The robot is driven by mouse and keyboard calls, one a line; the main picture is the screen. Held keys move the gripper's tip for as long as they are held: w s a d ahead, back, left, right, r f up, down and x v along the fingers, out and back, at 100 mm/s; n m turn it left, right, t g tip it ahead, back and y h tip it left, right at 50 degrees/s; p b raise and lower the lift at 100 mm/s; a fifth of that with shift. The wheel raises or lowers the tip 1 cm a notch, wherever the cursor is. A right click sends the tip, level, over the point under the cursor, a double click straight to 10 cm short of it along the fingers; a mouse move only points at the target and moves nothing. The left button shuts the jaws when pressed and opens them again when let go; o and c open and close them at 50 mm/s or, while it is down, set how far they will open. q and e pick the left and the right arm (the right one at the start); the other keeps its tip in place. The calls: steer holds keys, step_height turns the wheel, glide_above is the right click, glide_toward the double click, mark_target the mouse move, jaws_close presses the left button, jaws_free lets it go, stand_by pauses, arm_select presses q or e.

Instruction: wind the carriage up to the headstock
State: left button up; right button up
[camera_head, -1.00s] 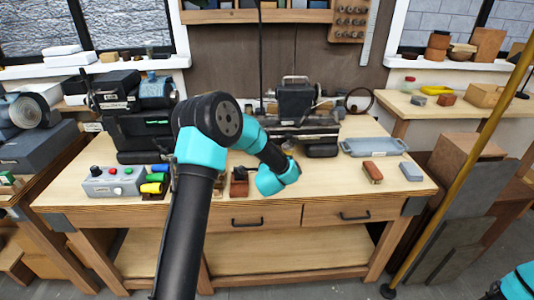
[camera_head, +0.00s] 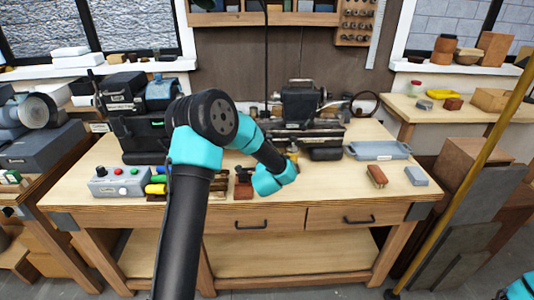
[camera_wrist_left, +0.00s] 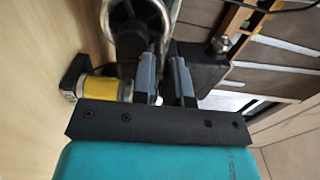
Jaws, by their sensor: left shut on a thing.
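The small dark lathe (camera_head: 300,135) stands at the back middle of the bench, with a dark boxy unit (camera_head: 300,100) above its bed. I cannot clearly separate carriage and headstock in the head view. A yellow cylinder (camera_wrist_left: 97,88) with a dark end lies beside the left finger. My right gripper is out of view.
A blue-grey tray (camera_head: 378,151), a brown block (camera_head: 376,176) and a grey block (camera_head: 416,176) lie at right on the bench. A button box (camera_head: 117,182) stands at the left front, before a dark machine (camera_head: 140,115). The bench's right front is mostly clear.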

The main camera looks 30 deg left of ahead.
arm_select(q)
steer(key=shift+s+f, duration=0.1)
steer(key=shift+f, duration=0.05)
steer(key=shift+s+a, duration=0.2)
steer(key=shift+a, duration=0.15)
steer(key=shift+f, duration=0.1)
stand_by(0.3)
steer(key=shift+o, duration=0.6)
steer(key=shift+s+a+f, duration=0.15)
steer(key=shift+s+a, duration=0.1)
steer(key=shift+a, duration=0.05)
steer(key=shift+o, duration=0.4)
steer(key=shift+s+a+f, duration=0.1)
steer(key=shift+a+f, duration=0.05)
steer(key=shift+a, duration=0.15)
